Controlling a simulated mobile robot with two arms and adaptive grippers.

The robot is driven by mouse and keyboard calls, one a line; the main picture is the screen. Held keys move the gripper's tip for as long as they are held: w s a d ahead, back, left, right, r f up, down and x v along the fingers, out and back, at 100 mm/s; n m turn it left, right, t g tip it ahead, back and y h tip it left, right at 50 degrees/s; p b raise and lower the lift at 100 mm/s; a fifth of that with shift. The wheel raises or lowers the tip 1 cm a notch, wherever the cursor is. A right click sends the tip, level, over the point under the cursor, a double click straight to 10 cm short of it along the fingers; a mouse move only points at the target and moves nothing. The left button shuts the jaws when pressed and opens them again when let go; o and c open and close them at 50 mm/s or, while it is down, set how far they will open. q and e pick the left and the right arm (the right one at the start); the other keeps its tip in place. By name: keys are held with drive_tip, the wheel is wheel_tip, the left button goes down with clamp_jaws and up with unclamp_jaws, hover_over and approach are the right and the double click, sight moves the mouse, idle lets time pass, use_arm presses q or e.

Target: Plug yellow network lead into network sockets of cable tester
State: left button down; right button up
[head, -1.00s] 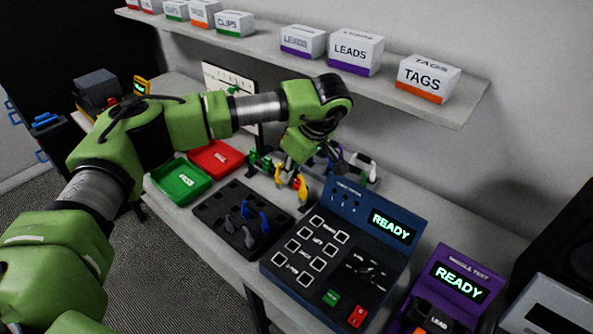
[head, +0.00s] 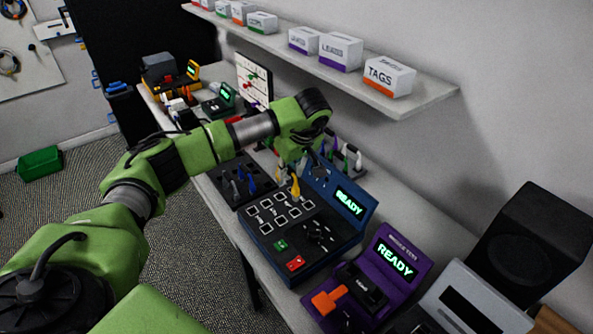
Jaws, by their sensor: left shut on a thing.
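The cable tester (head: 262,233) is a dark blue console on the bench, with white-framed sockets on its sloping top and a lit READY screen (head: 349,202). My left gripper (head: 288,172) points down above the tester's far edge. It is shut on the yellow network lead (head: 295,187), whose yellow end hangs over the far row of sockets. A small gap or contact between lead and socket cannot be told. Another yellowish piece (head: 279,174) shows just left of it. My right gripper is out of view.
A black tray (head: 222,190) with blue and grey leads lies left of the tester. A purple wiggle tester (head: 385,263) stands to the right. Behind the gripper is a rack of leads (head: 346,157). A shelf (head: 425,98) with labelled boxes overhangs the bench.

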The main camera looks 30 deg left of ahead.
use_arm(q)
drive_tip(key=shift+w+a+f+b, duration=0.1)
drive_tip(key=shift+a+f+b, duration=0.2)
drive_tip(key=shift+f, duration=0.4)
drive_tip(key=shift+d+f+b, duration=0.2)
drive_tip(key=shift+f+b, duration=1.15)
drive_tip(key=shift+f, duration=0.7)
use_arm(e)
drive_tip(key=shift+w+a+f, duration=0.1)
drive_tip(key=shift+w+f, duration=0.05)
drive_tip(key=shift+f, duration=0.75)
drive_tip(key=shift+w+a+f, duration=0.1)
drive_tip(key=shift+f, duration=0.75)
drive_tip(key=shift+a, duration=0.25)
use_arm(q)
drive_tip(key=shift+f+b, duration=0.35)
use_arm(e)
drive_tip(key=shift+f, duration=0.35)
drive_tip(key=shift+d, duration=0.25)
use_arm(q)
drive_tip(key=shift+f+b, duration=0.45)
drive_tip(key=shift+f, duration=0.05)
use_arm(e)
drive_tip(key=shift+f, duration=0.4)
